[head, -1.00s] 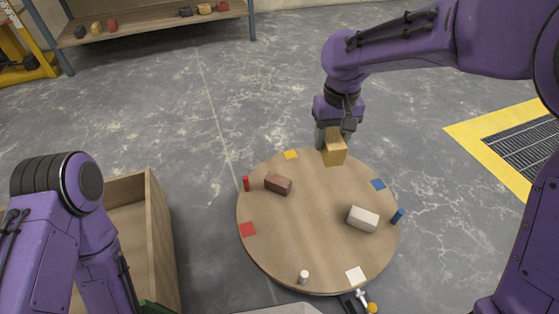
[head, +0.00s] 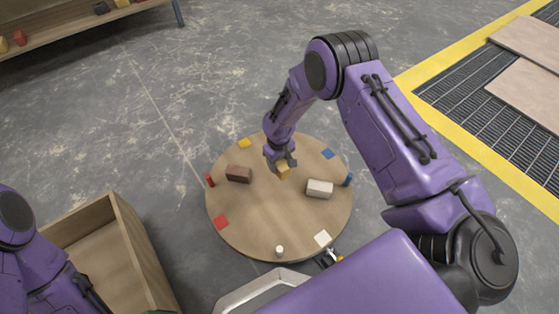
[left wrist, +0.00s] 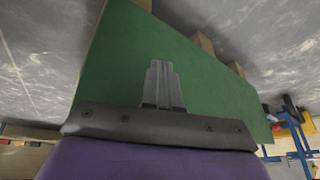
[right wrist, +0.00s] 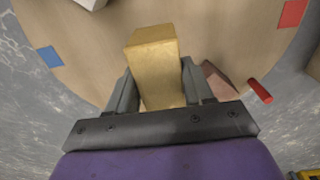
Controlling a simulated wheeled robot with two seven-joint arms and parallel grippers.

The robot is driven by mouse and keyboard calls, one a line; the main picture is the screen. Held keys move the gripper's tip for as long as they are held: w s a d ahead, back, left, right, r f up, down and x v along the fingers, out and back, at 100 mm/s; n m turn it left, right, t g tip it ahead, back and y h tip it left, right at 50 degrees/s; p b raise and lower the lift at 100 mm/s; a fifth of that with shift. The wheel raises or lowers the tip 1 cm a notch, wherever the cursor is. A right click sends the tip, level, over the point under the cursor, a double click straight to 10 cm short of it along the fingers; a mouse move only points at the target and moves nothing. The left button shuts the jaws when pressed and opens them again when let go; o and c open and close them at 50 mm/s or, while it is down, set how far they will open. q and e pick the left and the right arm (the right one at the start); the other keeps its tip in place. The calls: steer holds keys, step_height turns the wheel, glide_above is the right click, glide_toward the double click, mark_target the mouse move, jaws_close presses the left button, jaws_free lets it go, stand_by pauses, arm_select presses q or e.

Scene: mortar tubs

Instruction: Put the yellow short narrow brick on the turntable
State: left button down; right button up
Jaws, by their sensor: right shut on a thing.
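The yellow brick (head: 284,172) is between the fingers of my right gripper (head: 281,163), above the far middle of the round wooden turntable (head: 265,225). I cannot tell whether it touches the top. In the right wrist view the yellow brick (right wrist: 155,70) stands out from between the two fingers (right wrist: 158,92), which grip its sides. A brown brick (head: 239,174) lies on the turntable to the left, and a white brick (head: 319,188) lies to the right. My left gripper (left wrist: 162,85) shows in the left wrist view with its fingers together and empty, in front of a green surface (left wrist: 215,90).
The turntable carries yellow (head: 245,143), blue (head: 328,154), red (head: 221,222) and white (head: 322,238) squares. Red (head: 209,180), blue (head: 347,180) and white (head: 280,251) pegs stand near its rim. A wooden box (head: 130,235) is at left; a shelf (head: 70,27) stands behind.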

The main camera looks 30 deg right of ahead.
step_height(320, 180, down, 9)
steer(key=b, duration=0.7)
steer(key=shift+f+b, duration=0.2)
steer(key=shift+b, duration=0.1)
steer(key=shift+f, duration=0.45)
steer(key=shift+f+b, duration=0.5)
steer(key=o, duration=1.4)
steer(key=shift+o, duration=0.2)
steer(key=shift+r, duration=0.25)
step_height(320, 180, up, 10)
steer(key=p, duration=0.5)
steer(key=shift+r, duration=0.1)
